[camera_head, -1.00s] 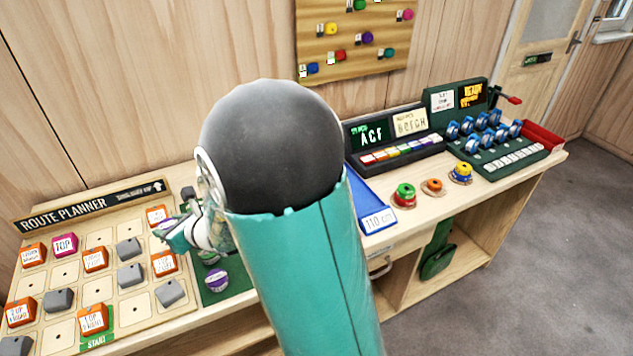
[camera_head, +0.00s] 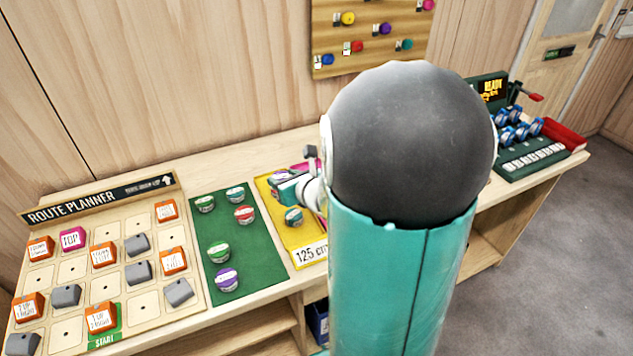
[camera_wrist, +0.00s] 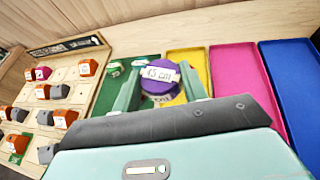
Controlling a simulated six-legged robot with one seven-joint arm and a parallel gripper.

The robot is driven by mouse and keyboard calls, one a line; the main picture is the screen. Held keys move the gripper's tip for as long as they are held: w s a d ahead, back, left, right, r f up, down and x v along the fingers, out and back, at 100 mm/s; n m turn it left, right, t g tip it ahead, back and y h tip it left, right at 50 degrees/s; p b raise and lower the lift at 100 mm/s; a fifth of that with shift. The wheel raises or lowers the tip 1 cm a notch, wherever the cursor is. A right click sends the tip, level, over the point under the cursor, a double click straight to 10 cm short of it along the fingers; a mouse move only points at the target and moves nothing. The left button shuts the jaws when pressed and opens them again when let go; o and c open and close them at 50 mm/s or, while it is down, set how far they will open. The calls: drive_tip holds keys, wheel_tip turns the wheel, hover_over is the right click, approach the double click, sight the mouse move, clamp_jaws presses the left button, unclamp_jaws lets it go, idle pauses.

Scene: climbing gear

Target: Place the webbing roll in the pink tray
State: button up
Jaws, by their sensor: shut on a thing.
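My gripper (camera_wrist: 160,92) is shut on a purple webbing roll (camera_wrist: 150,72) with a white label ending in "5 cm", its front digits hard to read. In the head view my gripper (camera_head: 292,188) is over the yellow tray, and the held roll is mostly hidden there. The pink tray (camera_wrist: 242,75) lies to the right of the held roll in the wrist view, between the yellow and blue trays, and looks empty where it shows. In the head view my arm hides most of it.
The yellow tray (camera_head: 277,215) has a "125 cm" label and a teal-sided roll (camera_head: 293,216). The green mat (camera_head: 262,268) left of it bears several rolls. The route planner board (camera_head: 135,318) with blocks is further left. The blue tray (camera_wrist: 290,75) is at the right.

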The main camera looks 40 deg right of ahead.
drive_tip(key=s+d+m+h, duration=0.1)
drive_tip(key=s+d, duration=0.3)
drive_tip(key=d, duration=0.2)
drive_tip(key=shift+h, duration=0.3)
drive_tip(key=w+d+f, duration=0.8)
drive_tip(key=w+d, duration=0.1)
drive_tip(key=shift+d+f, duration=0.15)
drive_tip(key=shift+f, duration=0.05)
drive_tip(key=shift+w+d+f, duration=0.1)
drive_tip(key=shift+f, duration=0.85)
drive_tip(key=shift+w+d+f, duration=0.1)
drive_tip(key=shift+f, duration=0.8)
drive_tip(key=shift+f, duration=0.1)
drive_tip(key=o, duration=1)
drive_tip(key=shift+c, duration=0.2)
drive_tip(key=shift+o, duration=0.2)
